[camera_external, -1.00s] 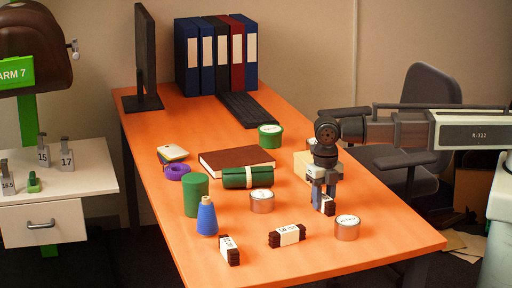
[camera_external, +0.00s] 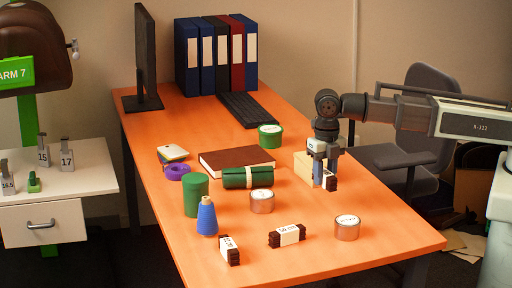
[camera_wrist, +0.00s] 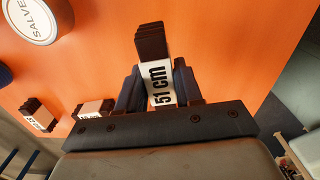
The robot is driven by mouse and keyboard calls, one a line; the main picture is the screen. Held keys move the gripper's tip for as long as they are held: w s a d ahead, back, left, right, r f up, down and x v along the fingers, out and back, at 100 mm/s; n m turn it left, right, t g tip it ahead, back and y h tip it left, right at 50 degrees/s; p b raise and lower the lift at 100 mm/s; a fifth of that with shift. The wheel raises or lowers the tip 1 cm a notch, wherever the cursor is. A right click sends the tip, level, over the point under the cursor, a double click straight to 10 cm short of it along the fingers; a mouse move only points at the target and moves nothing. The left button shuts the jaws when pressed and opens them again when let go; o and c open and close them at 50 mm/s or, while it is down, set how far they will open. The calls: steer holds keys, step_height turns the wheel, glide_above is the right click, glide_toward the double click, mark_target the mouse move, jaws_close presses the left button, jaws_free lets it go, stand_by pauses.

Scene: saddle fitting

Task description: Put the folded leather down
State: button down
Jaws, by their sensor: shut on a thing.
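My gripper (camera_external: 322,176) is shut on a folded leather (camera_external: 331,181), a dark brown stack with a white band. The wrist view shows the leather (camera_wrist: 150,42) between the fingers, its band reading "51 cm". It appears to be held above the right part of the orange table (camera_external: 385,215); the exact height is hard to tell. Two similar folded leathers lie on the table, one (camera_external: 288,236) at the front middle and one (camera_external: 229,250) further left.
A tin (camera_external: 347,228) stands in front of my gripper and another (camera_external: 262,201) to its left. A pale block (camera_external: 302,164) is close behind it. The right front is clear.

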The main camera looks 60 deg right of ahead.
steer(key=shift+r, duration=0.85)
steer(key=shift+w+d+r, duration=0.15)
steer(key=shift+d+r, duration=0.05)
steer(key=shift+r, duration=0.05)
steer(key=w+d+r+m, duration=0.2)
steer(key=w+d+r, duration=0.25)
steer(key=d, duration=0.45)
steer(key=w+d+r+m, duration=0.1)
steer(key=w+d+r, duration=0.2)
steer(key=w+d, duration=0.45)
steer(key=shift+n, duration=0.7)
steer(key=shift+s+d+f, duration=0.25)
steer(key=shift+s+f, duration=0.15)
steer(key=shift+f, duration=1.3)
steer(key=shift+s+d+f, duration=0.25)
steer(key=shift+s+f, duration=0.15)
steer(key=shift+f, duration=1.3)
steer(key=shift+s+d+f, duration=0.25)
steer(key=shift+s+f, duration=0.15)
steer(key=shift+f, duration=1.3)
steer(key=c, duration=0.7)
jaws_free()
steer(key=shift+f, duration=0.15)
steer(key=shift+c, duration=0.2)
